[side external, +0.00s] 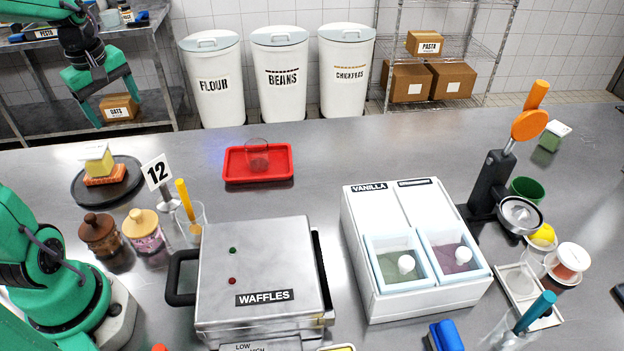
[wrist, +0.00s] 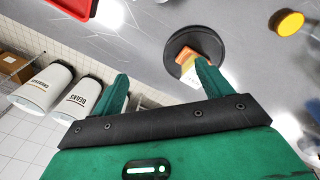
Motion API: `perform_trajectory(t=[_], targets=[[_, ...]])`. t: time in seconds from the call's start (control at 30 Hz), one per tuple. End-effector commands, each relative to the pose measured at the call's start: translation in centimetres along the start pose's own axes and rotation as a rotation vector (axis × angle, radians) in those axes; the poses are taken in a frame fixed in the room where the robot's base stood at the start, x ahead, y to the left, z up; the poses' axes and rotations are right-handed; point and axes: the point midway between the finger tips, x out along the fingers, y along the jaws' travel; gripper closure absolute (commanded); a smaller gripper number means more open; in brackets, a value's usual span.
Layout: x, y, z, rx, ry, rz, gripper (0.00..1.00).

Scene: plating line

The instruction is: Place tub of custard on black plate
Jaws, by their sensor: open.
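A small squarish yellow tub (side external: 97,158) with a paler top, seemingly the custard, sits on an orange-brown ridged block (side external: 105,178). That block lies on the round black plate (side external: 82,192) at the left of the counter. My gripper (side external: 118,108) is open and empty, up in the air above and behind the plate, apart from the tub. In the wrist view the plate (wrist: 212,40) shows beyond the fingertips of my gripper (wrist: 162,72). The tub (wrist: 188,73) is partly hidden there by the right finger; the orange block (wrist: 186,55) shows beside it.
A red tray (side external: 232,170) holds a clear cup. A waffle maker (side external: 255,265) is in front. Counter between tray and plate is largely clear.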

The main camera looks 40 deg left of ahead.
Motion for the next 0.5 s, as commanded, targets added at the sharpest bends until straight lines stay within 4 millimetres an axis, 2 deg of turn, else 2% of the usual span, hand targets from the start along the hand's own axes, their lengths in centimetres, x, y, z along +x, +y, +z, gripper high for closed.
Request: perform_trajectory(t=[0.03,0.23,0.5], targets=[[-0.8,0.3,1.8,0.104,0.009,0.025,0.22],[-2.8,0.4,8.0,0.516,0.047,0.114,0.22],[-4.6,-1.5,15.3,1.061,0.119,0.241,0.22]])
